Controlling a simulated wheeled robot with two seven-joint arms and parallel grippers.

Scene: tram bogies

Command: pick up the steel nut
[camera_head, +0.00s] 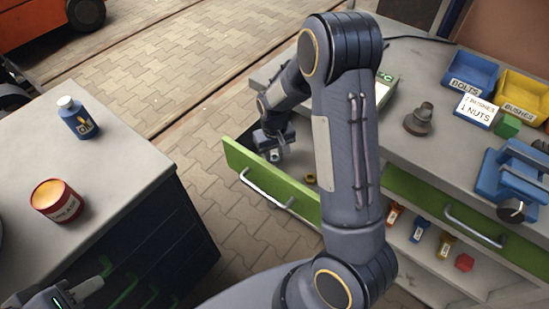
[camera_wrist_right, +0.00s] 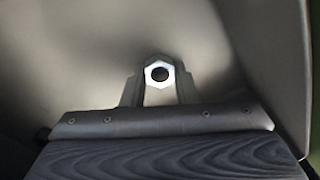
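The steel nut (camera_wrist_right: 158,72) is a bright hexagonal ring with a dark hole. In the right wrist view it sits between the two fingertips of my right gripper (camera_wrist_right: 159,88), which appear to touch it on both sides. In the head view my right gripper (camera_head: 274,150) points down over the open green-fronted drawer (camera_head: 240,168), with the nut (camera_head: 275,156) small and pale at its tips. Whether the nut is clear of the drawer floor is hard to tell. My left gripper (camera_head: 75,292) is at the lower left beside the dark cabinet, partly cut off by the frame edge.
A brass ring (camera_head: 310,178) lies in the drawer. The bench holds a dark stepped part (camera_head: 420,119), a blue bin (camera_head: 471,74), a yellow bin (camera_head: 524,95), a green cube (camera_head: 507,126) and a blue vise (camera_head: 515,172). An oil bottle (camera_head: 78,117) and red can (camera_head: 58,201) stand left.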

